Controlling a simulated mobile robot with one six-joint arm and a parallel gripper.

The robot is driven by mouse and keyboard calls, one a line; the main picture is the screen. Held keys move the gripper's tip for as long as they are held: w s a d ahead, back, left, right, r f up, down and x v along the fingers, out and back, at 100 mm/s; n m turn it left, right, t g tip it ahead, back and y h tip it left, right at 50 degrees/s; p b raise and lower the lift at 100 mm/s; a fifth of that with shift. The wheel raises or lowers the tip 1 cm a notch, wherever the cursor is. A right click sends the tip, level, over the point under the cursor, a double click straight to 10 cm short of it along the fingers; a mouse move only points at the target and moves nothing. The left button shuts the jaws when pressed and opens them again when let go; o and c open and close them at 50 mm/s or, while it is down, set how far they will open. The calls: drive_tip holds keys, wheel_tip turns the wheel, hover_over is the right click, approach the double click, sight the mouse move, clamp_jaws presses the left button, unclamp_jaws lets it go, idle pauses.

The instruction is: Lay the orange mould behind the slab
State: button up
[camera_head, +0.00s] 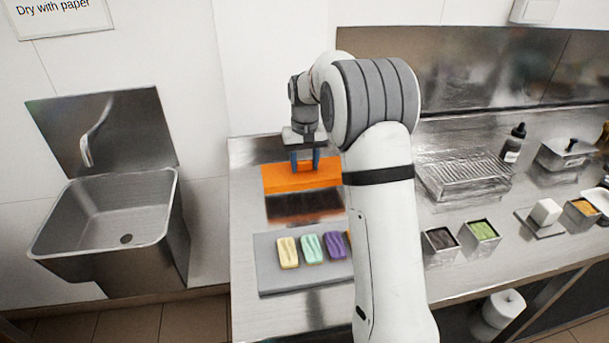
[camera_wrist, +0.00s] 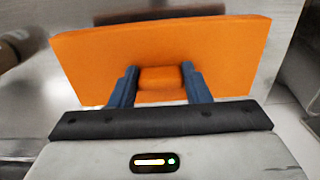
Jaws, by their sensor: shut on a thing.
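The orange mould (camera_head: 290,180) is a flat rectangular block, held roughly level over the steel counter. My gripper (camera_head: 305,163) is shut on it from above. In the wrist view the two blue fingers (camera_wrist: 160,82) clasp a raised orange grip in the middle of the mould (camera_wrist: 225,50). The grey slab (camera_head: 270,278) lies nearer the front of the counter, and the mould is on its far side. Yellow, mint and purple bars sit on the slab. My arm hides the slab's right end and the mould's right edge.
A dark brownish patch (camera_head: 300,208) between mould and slab looks like a shadow or reflection. A sink (camera_head: 110,225) is at left. Right of my arm are a wire rack (camera_head: 465,178), a dark bottle (camera_head: 515,145) and small tubs (camera_head: 482,232). Bare counter (camera_head: 243,215) shows at left.

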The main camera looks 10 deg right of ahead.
sight(304, 171)
drive_tip(key=shift+f, duration=2.3)
drive_tip(key=shift+f, duration=0.2)
drive_tip(key=o, duration=1)
drive_tip(key=shift+r, duration=0.1)
wheel_tip(304, 171, up, 12)
drive_tip(key=shift+s+r, duration=0.1)
drive_tip(key=s+t, duration=0.3)
drive_tip(key=s, duration=3.1)
drive_tip(key=shift+s+d+f, duration=0.25)
drive_tip(key=shift+s+f, duration=0.05)
drive_tip(key=shift+f, duration=0.1)
